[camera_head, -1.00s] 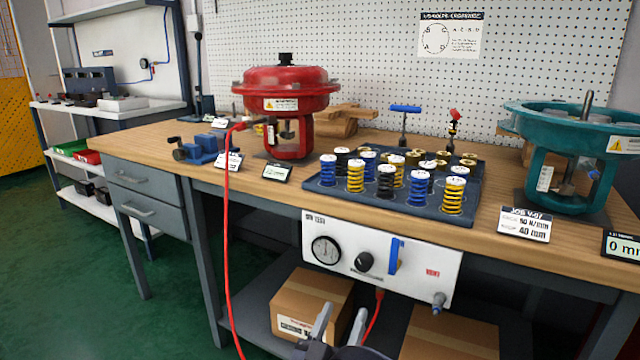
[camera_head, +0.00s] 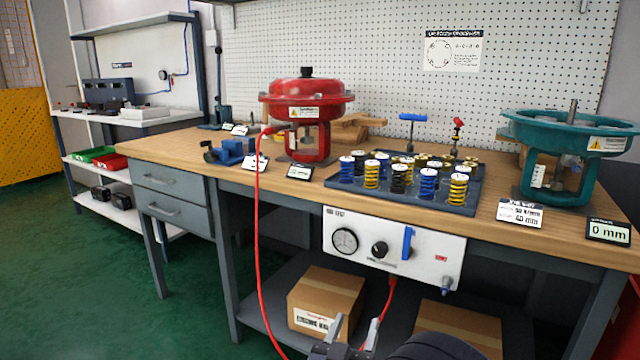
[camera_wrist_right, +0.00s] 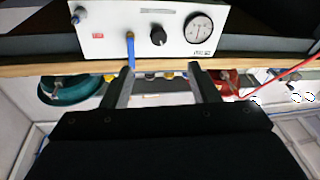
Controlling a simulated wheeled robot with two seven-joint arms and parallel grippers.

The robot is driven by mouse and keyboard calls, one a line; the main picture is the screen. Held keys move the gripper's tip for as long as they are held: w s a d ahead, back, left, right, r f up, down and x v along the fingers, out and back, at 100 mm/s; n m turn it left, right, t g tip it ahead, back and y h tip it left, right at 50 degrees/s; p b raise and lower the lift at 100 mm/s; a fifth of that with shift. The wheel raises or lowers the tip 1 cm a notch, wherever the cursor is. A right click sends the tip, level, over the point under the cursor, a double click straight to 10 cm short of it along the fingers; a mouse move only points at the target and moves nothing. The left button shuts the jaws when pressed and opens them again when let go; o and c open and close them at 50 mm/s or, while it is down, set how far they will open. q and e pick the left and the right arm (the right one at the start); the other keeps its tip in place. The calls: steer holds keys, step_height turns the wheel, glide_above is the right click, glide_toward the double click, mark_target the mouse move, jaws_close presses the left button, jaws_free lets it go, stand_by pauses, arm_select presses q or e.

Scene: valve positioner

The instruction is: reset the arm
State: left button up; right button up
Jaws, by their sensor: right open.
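My right gripper (camera_head: 354,333) is at the bottom of the head view, in front of the bench and below the white control panel (camera_head: 395,248). Its two fingers are apart with nothing between them. In the right wrist view the open right gripper (camera_wrist_right: 160,72) shows its fingers spread, with the white panel (camera_wrist_right: 150,25) beyond them. That view is upside down. The panel carries a gauge, a black knob and a blue lever. My left gripper is not in view.
The wooden bench (camera_head: 300,192) holds a red actuator (camera_head: 305,100), a tray (camera_head: 465,207) of coloured springs, a teal actuator (camera_head: 560,140) and a blue vise (camera_head: 228,152). A red hose (camera_head: 257,230) hangs down the front. A cardboard box (camera_head: 327,300) sits on the lower shelf.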

steer(key=s+d+m+g+y, duration=0.1)
steer(key=d+g+y, duration=0.45)
steer(key=y, duration=0.35)
steer(key=s+d+f+n+g+y, duration=0.15)
steer(key=s+d+g, duration=0.3)
steer(key=s, duration=0.85)
steer(key=s+d+f+g, duration=0.25)
steer(key=s+d, duration=0.25)
steer(key=s, duration=0.9)
step_height(320, 180, up, 38)
steer(key=p, duration=3.7)
steer(key=shift+w+a+f, duration=0.15)
steer(key=shift+w+a, duration=0.25)
